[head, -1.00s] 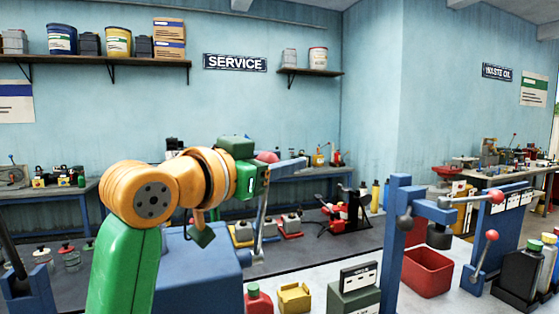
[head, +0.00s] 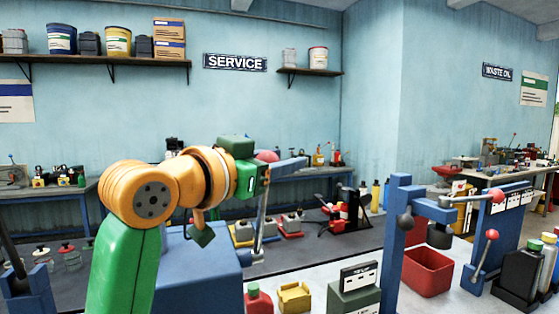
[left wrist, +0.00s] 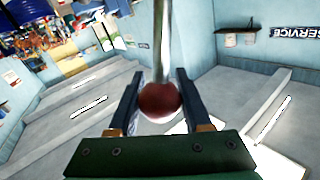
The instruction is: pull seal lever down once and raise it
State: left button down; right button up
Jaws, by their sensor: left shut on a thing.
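The seal lever is a thin metal rod (head: 261,218) with a red ball knob (head: 267,156). It stands nearly upright, with its lower end beside the right side of a blue box-shaped housing (head: 195,270). My left gripper (head: 287,163) is at the top of the lever, shut on the knob. In the left wrist view the red knob (left wrist: 160,100) sits between the two fingers of my left gripper (left wrist: 159,78), and the rod runs away beyond it. The lever's pivot is not clear. My right gripper is not in view.
A blue post (head: 396,245) stands right of centre, with red-knobbed levers near it. A red bin (head: 428,272), a green box with a label (head: 354,297), a yellow tray (head: 294,297) and a red container (head: 258,302) stand in front. Dark bottles are at far right.

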pick_arm(q)
jog(key=s+d+f+m+h+b, duration=0.2)
jog(key=s+f+m+h+b, duration=0.2)
jog(key=b, duration=0.9)
jog(key=s+d+f+m+g+h+b, duration=0.1)
jog(key=s+d+f+m+h+b, duration=0.1)
jog(key=s+f+m+h+b, duration=0.3)
jog(key=s+f+m+b, duration=0.4)
jog(key=f+m+b, duration=0.3)
jog(key=f, duration=0.4)
jog(key=shift+s+d+f+m+h+b, duration=0.2)
jog(key=shift+d+m+h+b, duration=0.1)
jog(key=shift+b, duration=0.15)
jog(key=c, duration=0.7)
grip_release()
jog(key=shift+f, duration=0.1)
jog(key=o, duration=0.3)
jog(key=shift+o, duration=0.2)
jog(key=b+v, duration=0.2)
jog(key=v, duration=0.5)
jog(key=shift+a+b, duration=0.15)
jog(key=shift+b, duration=0.15)
